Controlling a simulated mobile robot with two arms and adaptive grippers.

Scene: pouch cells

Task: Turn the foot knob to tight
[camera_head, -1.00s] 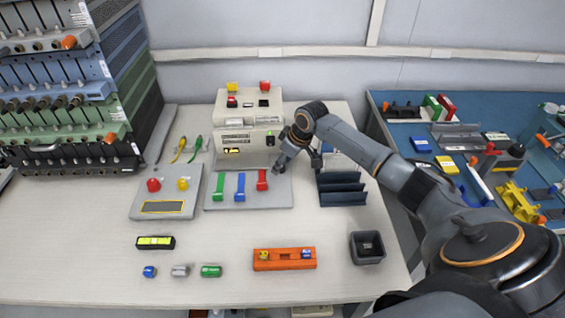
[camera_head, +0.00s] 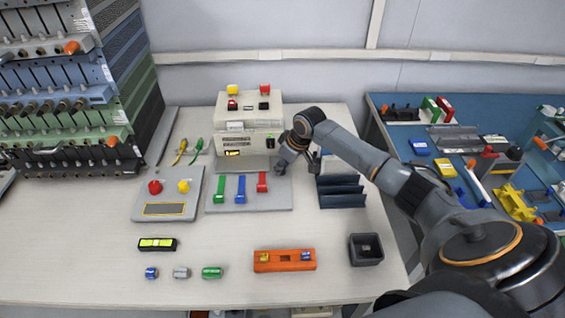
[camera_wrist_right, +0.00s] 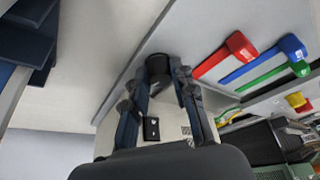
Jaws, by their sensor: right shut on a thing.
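The foot knob (camera_wrist_right: 158,66) is a dark round knob at the edge of the grey base plate (camera_head: 222,203), seen between my fingertips in the right wrist view. My right gripper (camera_head: 281,168) is at the plate's back right corner, low over it. In the right wrist view the gripper (camera_wrist_right: 160,80) has one finger on each side of the knob and is shut on it. In the head view the fingers and wrist mostly hide the knob. I see no mark telling its turn angle. My left gripper is not in view.
Red, blue and green levers (camera_head: 240,189) stand on the plate left of my gripper. A cream machine (camera_head: 238,115) stands behind it. A dark blue slotted rack (camera_head: 342,200) is close on the right. The table front holds an orange holder (camera_head: 285,268) and a dark bin (camera_head: 366,262).

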